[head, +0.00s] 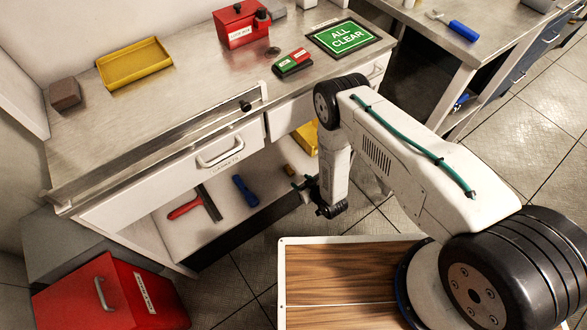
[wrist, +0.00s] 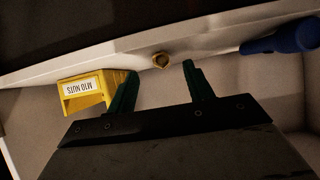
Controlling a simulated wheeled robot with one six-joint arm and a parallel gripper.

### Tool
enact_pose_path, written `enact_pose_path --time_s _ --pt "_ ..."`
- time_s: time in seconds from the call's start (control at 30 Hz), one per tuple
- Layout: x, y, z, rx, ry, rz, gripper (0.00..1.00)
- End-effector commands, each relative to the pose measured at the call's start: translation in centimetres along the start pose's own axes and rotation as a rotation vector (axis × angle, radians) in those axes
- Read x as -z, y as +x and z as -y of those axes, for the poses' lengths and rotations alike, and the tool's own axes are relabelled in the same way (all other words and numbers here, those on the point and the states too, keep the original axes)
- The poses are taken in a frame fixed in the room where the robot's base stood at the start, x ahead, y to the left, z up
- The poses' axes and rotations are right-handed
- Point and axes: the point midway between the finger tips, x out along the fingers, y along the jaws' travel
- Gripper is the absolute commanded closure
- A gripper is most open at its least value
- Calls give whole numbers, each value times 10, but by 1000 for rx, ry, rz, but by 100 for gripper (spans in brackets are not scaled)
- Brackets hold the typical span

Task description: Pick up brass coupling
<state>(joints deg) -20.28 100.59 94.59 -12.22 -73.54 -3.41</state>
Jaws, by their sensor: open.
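The brass coupling (wrist: 160,60) is a small, brass-coloured piece on the pale lower shelf, shown in the wrist view just beyond the fingertips and between their lines. In the head view the coupling (head: 289,170) shows as a small brass spot near the shelf's right part. My gripper (wrist: 160,72) is open, with two dark green fingers apart and nothing between them. In the head view my gripper (head: 299,186) is at the front of the shelf, beside the coupling. I cannot tell the exact gap.
A yellow bin labelled M10 NUTS (wrist: 84,92) stands left of the fingers in the wrist view. A blue-handled tool (wrist: 285,40) lies to the right. A red-handled scraper (head: 196,204) lies farther along the shelf. Drawers (head: 216,152) and the worktop (head: 190,95) overhang the shelf.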

Motion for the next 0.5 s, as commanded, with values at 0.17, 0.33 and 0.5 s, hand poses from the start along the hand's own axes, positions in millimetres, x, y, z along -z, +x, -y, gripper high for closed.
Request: enact_pose_path --time_s 0.17,0.33,0.5 --pt "12 10 5 5 -8 -51 48" --pt "14 30 4 4 -9 -50 48" --pt "19 52 -2 2 -7 -49 48"
